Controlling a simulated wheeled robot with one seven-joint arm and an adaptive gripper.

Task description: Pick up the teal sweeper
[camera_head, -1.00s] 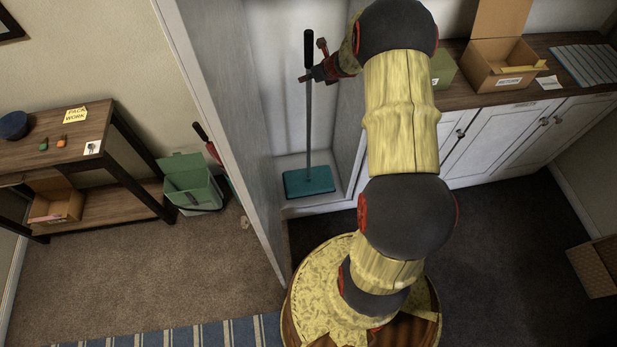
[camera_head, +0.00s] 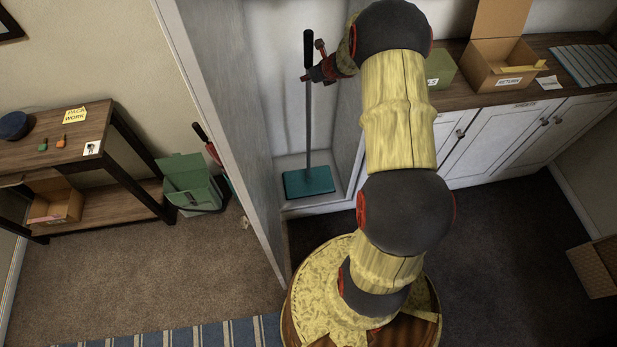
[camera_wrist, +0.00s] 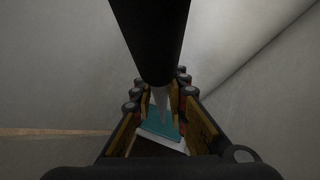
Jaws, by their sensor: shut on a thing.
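The teal sweeper has a flat teal head (camera_head: 308,181), a thin grey pole and a black grip at the top. It stands upright in the white alcove, its head low on the pale ledge. My gripper (camera_head: 308,77) is shut on the pole just below the black grip. In the wrist view the dark handle (camera_wrist: 155,40) runs down between the fingers of my gripper (camera_wrist: 160,110), and the teal head (camera_wrist: 160,125) shows below. Whether the head touches the ledge is hard to tell.
A tall white panel (camera_head: 225,120) stands close on the left of the sweeper. White cabinets (camera_head: 490,140) with an open cardboard box (camera_head: 495,72) and a green box (camera_head: 441,68) are on the right. The carpet at lower left is mostly clear.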

